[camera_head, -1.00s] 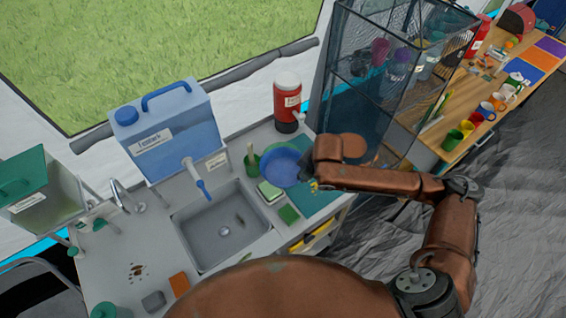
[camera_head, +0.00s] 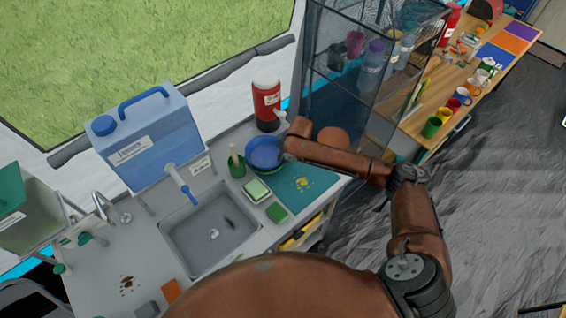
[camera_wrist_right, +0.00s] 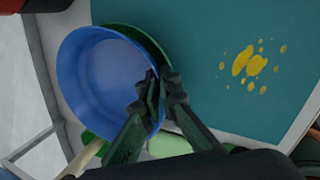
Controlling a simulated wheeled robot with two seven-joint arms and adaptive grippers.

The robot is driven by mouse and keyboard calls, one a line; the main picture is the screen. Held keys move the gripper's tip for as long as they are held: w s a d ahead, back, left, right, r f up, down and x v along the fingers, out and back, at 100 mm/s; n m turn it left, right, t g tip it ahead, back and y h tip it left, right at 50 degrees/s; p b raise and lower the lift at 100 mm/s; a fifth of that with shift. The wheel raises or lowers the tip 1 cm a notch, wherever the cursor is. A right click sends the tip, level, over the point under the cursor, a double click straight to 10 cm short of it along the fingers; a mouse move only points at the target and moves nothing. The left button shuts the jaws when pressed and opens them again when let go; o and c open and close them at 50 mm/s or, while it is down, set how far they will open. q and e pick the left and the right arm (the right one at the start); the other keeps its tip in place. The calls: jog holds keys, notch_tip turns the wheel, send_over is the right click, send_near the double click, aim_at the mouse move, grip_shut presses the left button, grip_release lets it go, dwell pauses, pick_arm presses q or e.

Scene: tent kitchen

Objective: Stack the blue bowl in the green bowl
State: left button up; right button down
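The blue bowl (camera_head: 264,151) is at the back left edge of the teal mat, near the wall side of the counter. In the right wrist view, the blue bowl (camera_wrist_right: 100,75) is over the green bowl (camera_wrist_right: 148,40) and covers most of it. Only a green rim strip shows at the upper right, so how deep the blue bowl sits is hidden. My right gripper (camera_head: 285,156) is at the blue bowl's right side. In the wrist view its fingers (camera_wrist_right: 161,88) are closed on the blue bowl's rim. My left gripper is not in view.
The teal mat (camera_head: 315,185) has yellow spots.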

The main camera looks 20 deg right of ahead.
jog(key=f, duration=0.3)
jog(key=shift+s, duration=0.4)
jog(key=shift+s+f, duration=0.15)
jog(key=shift+f, duration=0.05)
jog(key=c, duration=2.4)
grip_release()
jog(key=shift+a+f, duration=0.1)
jog(key=shift+f, duration=0.05)
jog(key=shift+o, duration=1.2)
jog(key=shift+w+a+f, duration=0.1)
jog(key=shift+w+f, duration=0.1)
jog(key=shift+w, duration=0.1)
jog(key=shift+r, duration=0.15)
jog(key=v, duration=1.2)
jog(key=shift+w+d+r, duration=0.25)
jog(key=shift+w+d, duration=0.05)
